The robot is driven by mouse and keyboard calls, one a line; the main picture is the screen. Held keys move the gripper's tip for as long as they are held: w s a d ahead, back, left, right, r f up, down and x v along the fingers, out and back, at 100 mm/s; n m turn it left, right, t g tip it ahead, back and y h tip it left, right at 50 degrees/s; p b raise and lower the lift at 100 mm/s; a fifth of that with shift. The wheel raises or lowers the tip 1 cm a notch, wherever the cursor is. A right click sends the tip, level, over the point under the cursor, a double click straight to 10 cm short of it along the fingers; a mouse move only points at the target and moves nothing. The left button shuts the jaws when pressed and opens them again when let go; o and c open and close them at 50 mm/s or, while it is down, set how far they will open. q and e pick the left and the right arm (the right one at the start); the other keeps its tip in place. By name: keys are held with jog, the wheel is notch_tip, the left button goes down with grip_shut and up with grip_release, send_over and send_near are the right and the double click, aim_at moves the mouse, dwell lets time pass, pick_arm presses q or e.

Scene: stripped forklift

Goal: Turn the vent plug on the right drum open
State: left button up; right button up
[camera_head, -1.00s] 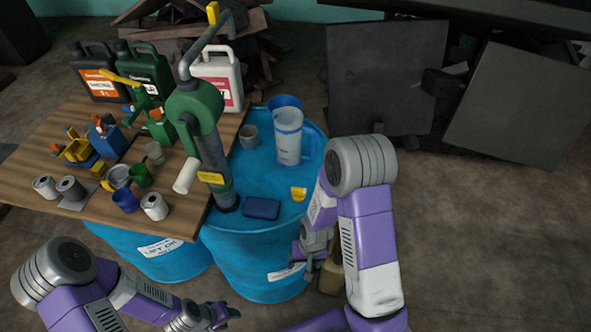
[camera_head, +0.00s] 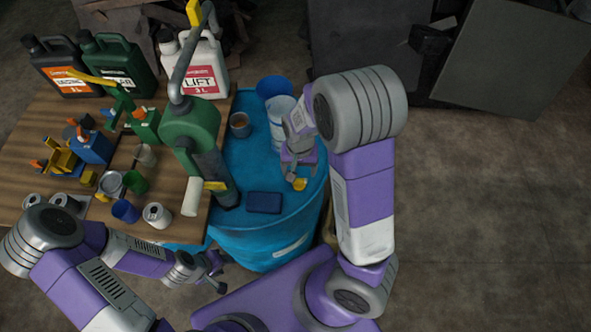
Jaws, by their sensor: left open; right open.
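The right drum (camera_head: 237,172) is blue and stands at the right of the wooden board. A small yellow piece, which looks like the vent plug (camera_head: 300,184), sits on its top near the right edge. My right gripper (camera_head: 294,179) is open over the drum top, right at the yellow piece and partly covering it. I cannot tell whether the fingers touch it or are around it. My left gripper (camera_head: 217,272) is open and empty, low in front of the drums.
The wooden board (camera_head: 30,140) holds canisters, cans and an oiler. Open floor lies to the right.

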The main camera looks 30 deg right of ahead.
aim_at(299, 179)
jog(key=f, duration=0.3)
jog(key=f+b, duration=0.1)
jog(key=shift+s+f, duration=0.2)
jog(key=shift+s, duration=0.1)
jog(key=shift+w+f, duration=0.1)
jog(key=shift+f, duration=0.55)
jog(key=c, duration=1)
jog(key=shift+c, duration=0.2)
